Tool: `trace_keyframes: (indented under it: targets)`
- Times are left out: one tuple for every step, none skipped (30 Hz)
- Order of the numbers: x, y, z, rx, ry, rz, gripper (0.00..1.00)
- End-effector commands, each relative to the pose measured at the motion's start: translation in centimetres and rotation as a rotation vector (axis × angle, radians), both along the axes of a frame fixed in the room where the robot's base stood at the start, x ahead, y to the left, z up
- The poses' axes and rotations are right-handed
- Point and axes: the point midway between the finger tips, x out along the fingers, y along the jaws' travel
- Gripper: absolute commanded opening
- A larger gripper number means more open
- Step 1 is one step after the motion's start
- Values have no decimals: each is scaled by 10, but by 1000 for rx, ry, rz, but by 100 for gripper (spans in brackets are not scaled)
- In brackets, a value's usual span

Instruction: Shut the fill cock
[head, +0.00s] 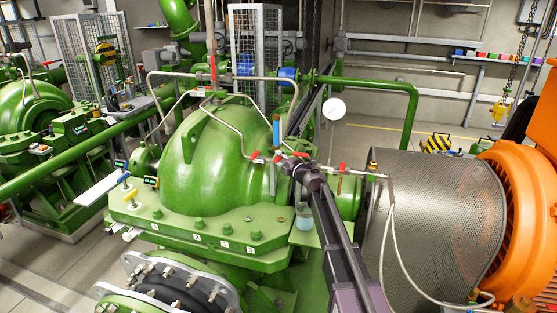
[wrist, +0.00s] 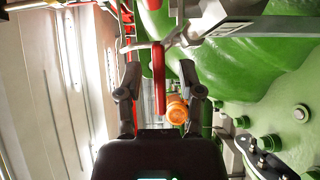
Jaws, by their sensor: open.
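Several small red-handled cocks sit on the thin pipes of the green pump casing (head: 205,150). One red lever (head: 277,157) is beside my gripper (head: 297,162) in the head view, and another red lever (head: 341,168) is just to the right. In the wrist view, a long red lever (wrist: 159,80) lies between the two spread fingers of my gripper (wrist: 158,84), with gaps on both sides. My gripper is open and not closed on it. No label shows which cock is the fill cock. My gripper partly hides the pipework behind it.
A perforated metal guard (head: 435,225) and an orange motor (head: 530,190) stand at right. Thin bent pipes (head: 228,125) cross the casing near my gripper. A pale hose (head: 400,255) hangs over the guard.

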Motion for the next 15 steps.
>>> trace_keyframes:
  targets:
    - [-1, -1, 0, 0, 0, 0, 49]
    - [-2, -2, 0, 0, 0, 0, 49]
    - [-4, -3, 0, 0, 0, 0, 49]
    - [-5, -4, 0, 0, 0, 0, 49]
    - [-7, -5, 0, 0, 0, 0, 49]
    - [-10, -8, 0, 0, 0, 0, 49]
    - [-12, -9, 0, 0, 0, -1, 49]
    - [-15, -12, 0, 0, 0, -1, 49]
    - [-18, -15, 0, 0, 0, -2, 49]
    - [-21, -18, 0, 0, 0, -2, 49]
    - [-24, -20, 0, 0, 0, -2, 49]
    - [-29, -24, 0, 0, 0, -2, 49]
    - [-33, -27, 0, 0, 0, -1, 49]
    - [-37, -30, 0, 0, 0, -1, 49]
    - [-42, -34, 0, 0, 0, -1, 49]
